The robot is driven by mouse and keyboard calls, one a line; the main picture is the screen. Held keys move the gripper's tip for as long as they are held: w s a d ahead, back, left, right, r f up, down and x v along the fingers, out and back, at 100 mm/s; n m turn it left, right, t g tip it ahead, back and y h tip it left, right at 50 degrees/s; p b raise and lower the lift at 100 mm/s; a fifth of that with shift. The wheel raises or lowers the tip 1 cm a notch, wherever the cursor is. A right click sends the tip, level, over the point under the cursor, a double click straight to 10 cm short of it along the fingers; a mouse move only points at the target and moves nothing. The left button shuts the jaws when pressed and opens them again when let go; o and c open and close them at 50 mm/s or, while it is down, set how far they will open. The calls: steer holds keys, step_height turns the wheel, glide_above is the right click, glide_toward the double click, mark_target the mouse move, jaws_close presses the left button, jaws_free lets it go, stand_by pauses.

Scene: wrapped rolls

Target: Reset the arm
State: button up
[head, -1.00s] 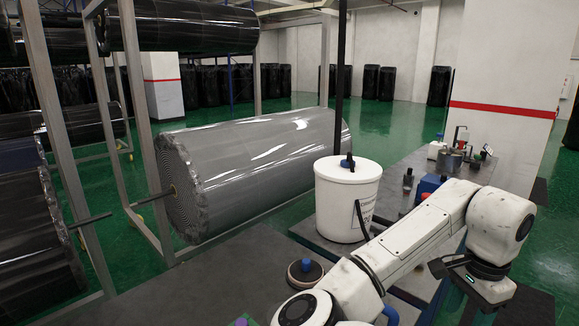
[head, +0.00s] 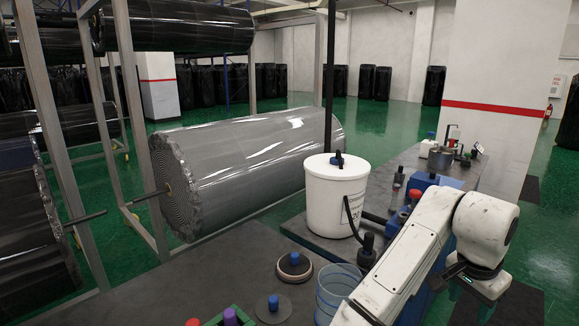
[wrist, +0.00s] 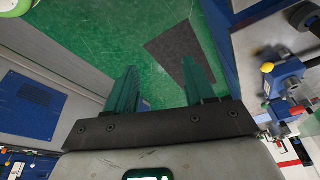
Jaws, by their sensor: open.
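My white arm (head: 412,240) reaches across the lower right of the head view, bent at the elbow. Its far end hangs down past the right side of the dark bench. My gripper (wrist: 160,75) shows in the wrist view with two green fingers spread wide apart. Nothing is between them; green floor and a dark mat (wrist: 180,48) lie below. In the head view the fingers are mostly cut off or hidden under the wrist.
A white lidded bucket (head: 335,196) stands on the dark bench left of my arm. A clear container (head: 337,285) and round knobbed pieces (head: 294,266) are nearer. A large wrapped roll (head: 245,160) hangs in a metal rack at left. Green floor is open at right.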

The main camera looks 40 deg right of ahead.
steer(key=w+a+f+n+t+h, duration=0.2)
steer(key=w+a+f+n, duration=0.65)
steer(key=f+n, duration=0.4)
steer(key=s+a+f+n+y, duration=0.2)
steer(key=s+a+f+n, duration=0.2)
steer(key=a, duration=0.5)
steer(key=s+a+f+n+y, duration=0.2)
steer(key=s+a+f+n, duration=0.2)
steer(key=a+f, duration=0.3)
steer(key=a, duration=0.3)
steer(key=shift+y, duration=0.3)
